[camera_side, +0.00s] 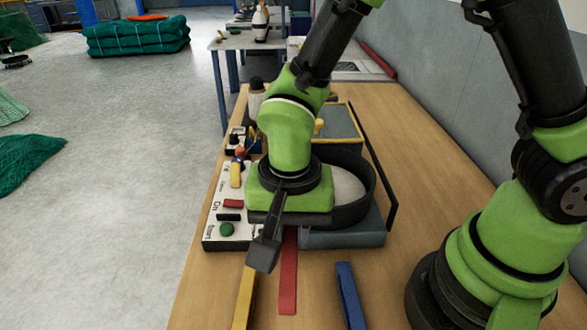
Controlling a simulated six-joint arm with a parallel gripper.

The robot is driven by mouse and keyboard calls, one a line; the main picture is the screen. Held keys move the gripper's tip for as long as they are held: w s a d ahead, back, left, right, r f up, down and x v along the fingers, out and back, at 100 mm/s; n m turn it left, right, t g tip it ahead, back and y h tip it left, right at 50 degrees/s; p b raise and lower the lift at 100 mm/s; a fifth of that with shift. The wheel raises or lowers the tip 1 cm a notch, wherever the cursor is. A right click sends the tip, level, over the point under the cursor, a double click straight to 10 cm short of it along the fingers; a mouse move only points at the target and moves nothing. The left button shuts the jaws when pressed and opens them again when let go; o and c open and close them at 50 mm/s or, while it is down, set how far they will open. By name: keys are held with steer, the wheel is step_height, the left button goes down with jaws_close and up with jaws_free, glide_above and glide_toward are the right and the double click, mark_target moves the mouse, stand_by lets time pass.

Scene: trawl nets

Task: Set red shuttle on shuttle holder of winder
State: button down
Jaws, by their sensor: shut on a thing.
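The red shuttle (288,278) is a long flat red bar, its length pointing toward the camera. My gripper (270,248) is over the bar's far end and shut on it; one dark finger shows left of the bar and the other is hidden. I cannot tell whether the bar's near end touches the table. The winder (345,238) stands behind my gripper, with a grey base and a round black-rimmed part. My wrist hides much of it, and I cannot make out its shuttle holder.
A yellow bar (243,300) and a blue bar (350,295) lie on the wooden table (210,305) to either side of the red one. A white control panel (232,238) with coloured buttons is at the left. A yellow-edged tray (356,128) is behind.

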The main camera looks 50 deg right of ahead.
stand_by(0.3)
steer(key=w+d+r, duration=0.3)
steer(key=w+d, duration=0.2)
steer(key=d, duration=0.4)
steer(key=w+d+r, duration=0.3)
steer(key=w+d, duration=0.2)
steer(key=d, duration=0.5)
steer(key=shift+n, duration=0.4)
steer(key=shift+f, duration=4.85)
steer(key=shift+f, duration=0.25)
steer(key=c, duration=0.9)
jaws_free()
steer(key=shift+c, duration=0.2)
